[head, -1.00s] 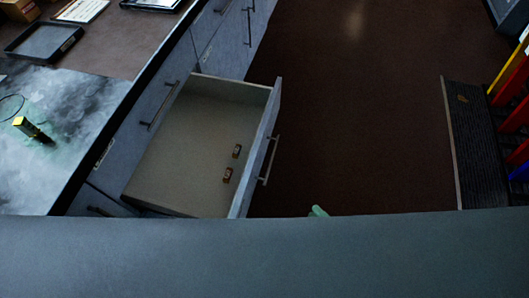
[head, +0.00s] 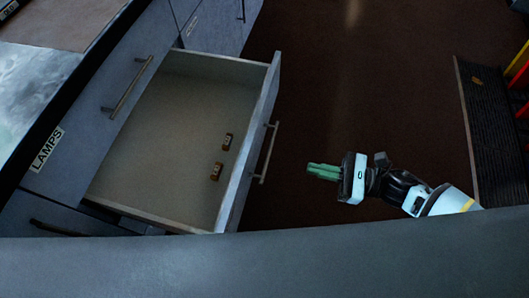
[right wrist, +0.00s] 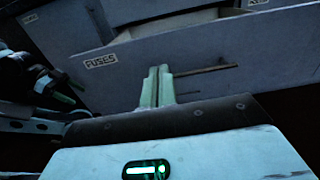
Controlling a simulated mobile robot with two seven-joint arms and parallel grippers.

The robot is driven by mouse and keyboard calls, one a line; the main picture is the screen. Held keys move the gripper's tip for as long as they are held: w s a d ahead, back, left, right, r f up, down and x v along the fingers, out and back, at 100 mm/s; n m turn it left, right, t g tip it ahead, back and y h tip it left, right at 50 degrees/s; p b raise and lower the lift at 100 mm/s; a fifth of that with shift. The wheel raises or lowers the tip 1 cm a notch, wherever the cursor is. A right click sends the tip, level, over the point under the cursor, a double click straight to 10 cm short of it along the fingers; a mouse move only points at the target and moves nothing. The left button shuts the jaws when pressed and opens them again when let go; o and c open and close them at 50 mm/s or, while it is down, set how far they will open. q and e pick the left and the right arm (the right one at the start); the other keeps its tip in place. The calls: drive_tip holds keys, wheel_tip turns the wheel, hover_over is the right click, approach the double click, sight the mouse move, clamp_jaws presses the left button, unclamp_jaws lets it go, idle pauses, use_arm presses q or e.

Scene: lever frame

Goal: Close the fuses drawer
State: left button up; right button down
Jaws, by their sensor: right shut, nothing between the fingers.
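The LAMPS drawer (head: 60,135) is closed, left of the open one. A worktop (head: 35,85) lies further left. The dark floor (head: 370,80) right of the drawer is clear up to a black ribbed mat (head: 490,110).

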drive_tip(key=p, duration=0.1)
approach(249, 154)
drive_tip(key=x, duration=0.5)
drive_tip(key=shift+w+a+f, duration=0.1)
use_arm(q)
drive_tip(key=shift+s+r, duration=0.25)
drive_tip(key=shift+r, duration=0.35)
use_arm(e)
drive_tip(key=shift+x, duration=0.8)
drive_tip(key=shift+w+a, duration=0.1)
